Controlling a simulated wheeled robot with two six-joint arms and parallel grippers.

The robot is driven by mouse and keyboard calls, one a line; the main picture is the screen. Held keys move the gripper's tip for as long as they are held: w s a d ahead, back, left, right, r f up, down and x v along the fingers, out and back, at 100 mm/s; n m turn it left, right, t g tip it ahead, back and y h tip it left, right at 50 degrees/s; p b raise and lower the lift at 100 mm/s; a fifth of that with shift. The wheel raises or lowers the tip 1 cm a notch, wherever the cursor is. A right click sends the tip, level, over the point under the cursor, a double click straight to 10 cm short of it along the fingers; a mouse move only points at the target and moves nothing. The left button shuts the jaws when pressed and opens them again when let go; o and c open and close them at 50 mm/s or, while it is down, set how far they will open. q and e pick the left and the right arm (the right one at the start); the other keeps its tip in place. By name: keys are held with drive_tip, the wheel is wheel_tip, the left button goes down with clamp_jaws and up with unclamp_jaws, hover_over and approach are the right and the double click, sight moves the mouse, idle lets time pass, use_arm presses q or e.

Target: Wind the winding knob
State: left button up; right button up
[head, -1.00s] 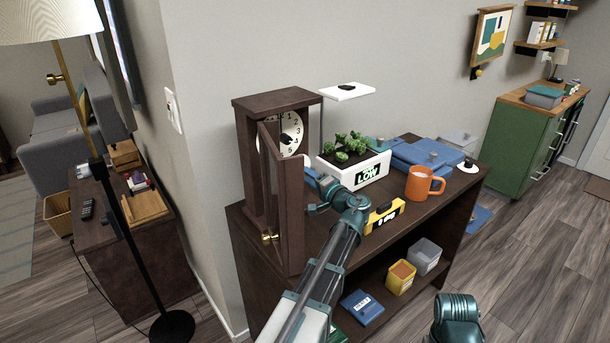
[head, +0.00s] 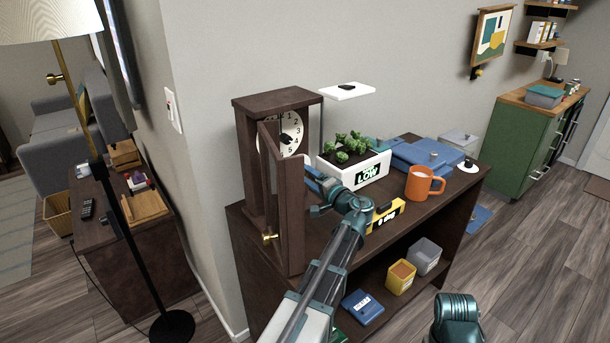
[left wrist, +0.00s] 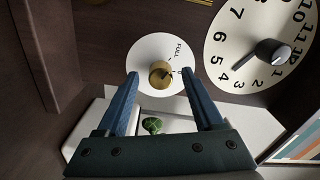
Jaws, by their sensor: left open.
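The winding knob (left wrist: 160,75) is a small brass knob on a white round plate (left wrist: 150,52) marked FULL and 0, seen in the left wrist view. My left gripper (left wrist: 160,76) is open. Its blue fingers lie on either side of the knob in that view, with gaps to both; I cannot tell how far the knob is beyond the tips. The wooden clock case (head: 243,170) stands on the cabinet in the head view, its door (head: 291,205) swung open. The white dial (head: 292,130) shows inside; the knob is hidden there. My right gripper is out of view.
A white planter (head: 345,172) marked LOW stands right of the clock, close to my left arm. A yellow block (head: 386,215), orange mug (head: 420,183) and blue box (head: 425,153) share the cabinet top. The open door stands left of my left wrist.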

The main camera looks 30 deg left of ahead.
use_arm(q)
drive_tip(key=v, duration=1.2)
drive_tip(key=shift+s+d, duration=0.15)
drive_tip(key=shift+d, duration=0.2)
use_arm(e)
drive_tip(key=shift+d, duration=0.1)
